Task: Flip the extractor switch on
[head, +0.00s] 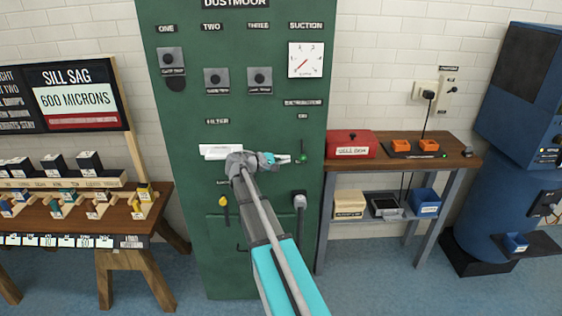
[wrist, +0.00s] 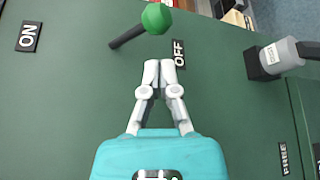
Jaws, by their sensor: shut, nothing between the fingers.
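The extractor switch is a dark lever with a green ball knob (head: 303,157) on the green cabinet. In the wrist view its knob (wrist: 157,18) is at the top, and the lever leans to the side of the OFF label (wrist: 179,54), away from the ON label (wrist: 28,36). In the head view the lever hangs down below the ON label (head: 303,116). My gripper (head: 288,159) is just left of the knob. In the wrist view my gripper (wrist: 159,63) is shut and empty, its fingertips apart from the knob and beside the OFF label.
A grey plug-like fitting (wrist: 277,55) sticks out of the cabinet, below the switch in the head view. A yellow-handled control (head: 223,202) is at lower left. A side table (head: 462,158) with a red box (head: 351,138) stands close to the cabinet's right edge.

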